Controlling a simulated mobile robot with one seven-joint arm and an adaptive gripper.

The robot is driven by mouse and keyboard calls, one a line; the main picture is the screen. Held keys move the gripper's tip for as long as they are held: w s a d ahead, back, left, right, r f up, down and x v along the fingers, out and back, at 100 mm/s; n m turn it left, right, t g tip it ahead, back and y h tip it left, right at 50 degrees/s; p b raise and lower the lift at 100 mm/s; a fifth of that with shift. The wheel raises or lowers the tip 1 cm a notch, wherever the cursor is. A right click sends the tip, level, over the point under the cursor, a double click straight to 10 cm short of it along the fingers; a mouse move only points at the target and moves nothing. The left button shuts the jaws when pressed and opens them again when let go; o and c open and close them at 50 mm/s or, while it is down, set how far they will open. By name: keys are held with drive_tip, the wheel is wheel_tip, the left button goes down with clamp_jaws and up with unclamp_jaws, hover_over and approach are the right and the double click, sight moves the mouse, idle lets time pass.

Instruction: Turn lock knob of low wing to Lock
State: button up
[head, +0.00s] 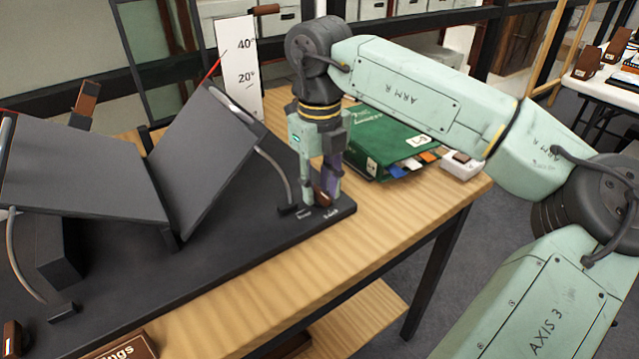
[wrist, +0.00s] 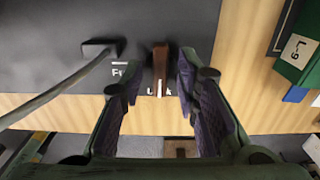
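A dark cradle has two grey wings, a left wing (head: 85,170) and a steeper-looking right wing (head: 208,150). My gripper (head: 322,200) points down at the base plate's right front corner. Its fingers (wrist: 158,90) stand open on either side of a brown lock knob (wrist: 160,62), with visible gaps and the right finger nearer. This knob (head: 321,196) is partly hidden in the head view. Its white mark points toward the partly covered Lock label (wrist: 162,92); the Free label (wrist: 120,72) is to its left. Another brown knob (head: 13,338) sits at the lower left.
A white angle card (head: 238,65) marked 20° and 40° stands behind the right wing. A green box (head: 385,140) and a small white block (head: 462,165) lie right of my gripper on the wooden table (head: 225,315). A bent rod (wrist: 60,85) runs left of the knob.

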sight(320, 192)
wheel_tip(320, 192, up, 12)
idle(0.7)
